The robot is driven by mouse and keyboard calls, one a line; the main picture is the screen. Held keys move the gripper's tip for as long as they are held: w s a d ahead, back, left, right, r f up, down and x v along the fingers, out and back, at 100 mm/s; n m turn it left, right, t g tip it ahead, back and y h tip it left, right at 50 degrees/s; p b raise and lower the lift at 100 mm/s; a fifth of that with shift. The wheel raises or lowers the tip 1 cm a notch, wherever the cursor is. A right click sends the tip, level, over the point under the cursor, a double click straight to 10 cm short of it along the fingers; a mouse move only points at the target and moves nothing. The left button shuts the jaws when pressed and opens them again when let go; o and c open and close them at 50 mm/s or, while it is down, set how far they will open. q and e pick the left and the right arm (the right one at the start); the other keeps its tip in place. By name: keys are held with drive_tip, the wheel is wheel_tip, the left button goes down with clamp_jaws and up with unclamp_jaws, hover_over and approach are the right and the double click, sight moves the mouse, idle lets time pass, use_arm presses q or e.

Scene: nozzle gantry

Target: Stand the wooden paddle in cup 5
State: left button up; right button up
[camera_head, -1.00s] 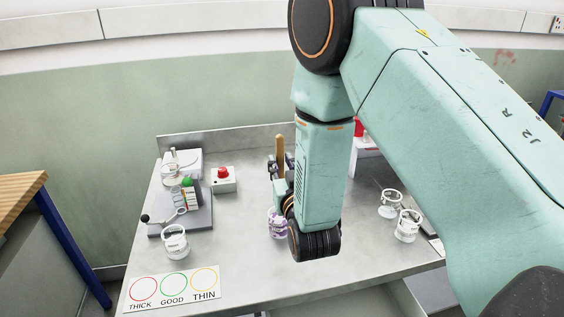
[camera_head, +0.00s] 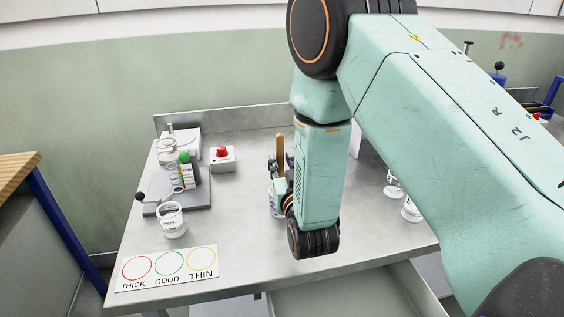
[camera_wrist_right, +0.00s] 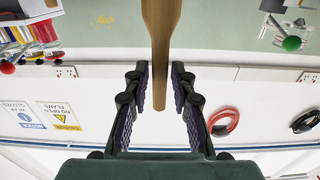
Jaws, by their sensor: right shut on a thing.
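The wooden paddle (camera_head: 280,147) stands upright in my right gripper (camera_head: 278,167), its upper part showing above the jaws. In the right wrist view the paddle (camera_wrist_right: 160,35) runs between the two fingers of the right gripper (camera_wrist_right: 160,88). A cup with purple marks (camera_head: 275,201) is just below this gripper, partly hidden by my arm. Whether the paddle's lower end is inside it is hidden. A white labelled cup (camera_head: 172,220) stands at the front left, and two more (camera_head: 393,184) (camera_head: 411,210) stand at the right, partly covered by my arm. I cannot read which is cup 5. My left gripper is not in view.
A grey stand with a scale card (camera_head: 190,177) and a red-button box (camera_head: 222,160) are at the left of the bench. A THICK/GOOD/THIN card (camera_head: 167,270) lies at its front left edge. The bench between the card and my right gripper is clear.

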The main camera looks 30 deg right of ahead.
sight(281, 173)
drive_tip(key=shift+s+f, duration=0.25)
drive_tip(key=shift+f, duration=0.05)
drive_tip(key=shift+f+b, duration=0.25)
drive_tip(key=shift+b, duration=0.15)
drive_tip(key=shift+w+f+b, duration=0.25)
drive_tip(key=shift+f+b, duration=0.1)
drive_tip(key=shift+f, duration=0.2)
drive_tip(key=shift+w+f+b, duration=0.2)
drive_tip(key=shift+f+b, duration=0.15)
drive_tip(key=shift+f, duration=0.2)
drive_tip(key=shift+s+f, duration=0.2)
drive_tip(key=shift+f, duration=0.1)
drive_tip(key=shift+s+r+b, duration=0.1)
drive_tip(key=shift+s+b, duration=0.1)
drive_tip(key=shift+b, duration=0.1)
drive_tip(key=o, duration=0.7)
drive_tip(key=shift+w, duration=0.3)
drive_tip(key=o, duration=0.4)
drive_tip(key=shift+s, duration=0.25)
drive_tip(key=shift+c, duration=0.2)
